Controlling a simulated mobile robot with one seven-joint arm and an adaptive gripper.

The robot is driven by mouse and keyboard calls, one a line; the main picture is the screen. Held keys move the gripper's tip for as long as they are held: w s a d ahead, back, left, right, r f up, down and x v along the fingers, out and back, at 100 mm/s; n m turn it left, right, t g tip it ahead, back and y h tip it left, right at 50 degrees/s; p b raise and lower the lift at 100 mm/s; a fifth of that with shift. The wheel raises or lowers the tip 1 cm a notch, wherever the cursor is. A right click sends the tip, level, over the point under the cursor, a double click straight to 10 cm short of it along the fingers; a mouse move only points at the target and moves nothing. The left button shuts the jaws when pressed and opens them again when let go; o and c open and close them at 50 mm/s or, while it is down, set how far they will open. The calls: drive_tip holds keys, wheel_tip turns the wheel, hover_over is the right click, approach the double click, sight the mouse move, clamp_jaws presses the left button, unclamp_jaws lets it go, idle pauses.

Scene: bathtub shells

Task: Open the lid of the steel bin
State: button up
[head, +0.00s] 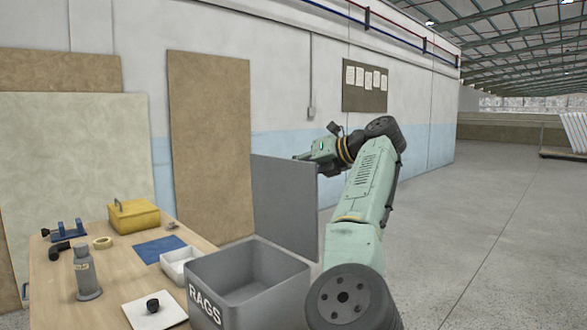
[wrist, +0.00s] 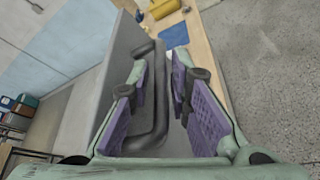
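The steel bin (head: 250,278) is a grey open box marked RAGS at the table's right end. Its flat grey lid (head: 285,205) stands raised, nearly upright, at the bin's far side, and the hollow inside shows. My gripper (head: 305,157) is at the lid's top edge near its right corner, partly hidden behind the lid. In the wrist view my gripper (wrist: 160,75) has its purple-padded fingers apart with a gap between them. The grey lid (wrist: 122,55) is beside the left finger, with a dark rounded grey part along it. Contact cannot be told.
The wooden table (head: 115,270) holds a yellow box (head: 134,217), a grey bottle (head: 86,275), a white tray (head: 178,265), a blue cloth (head: 160,248) and small parts. Tall boards (head: 208,150) lean on the wall. Open floor (head: 470,240) lies to the right.

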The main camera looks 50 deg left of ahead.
drive_tip(key=shift+d, duration=0.1)
drive_tip(key=v, duration=1.2)
drive_tip(key=shift+r, duration=0.1)
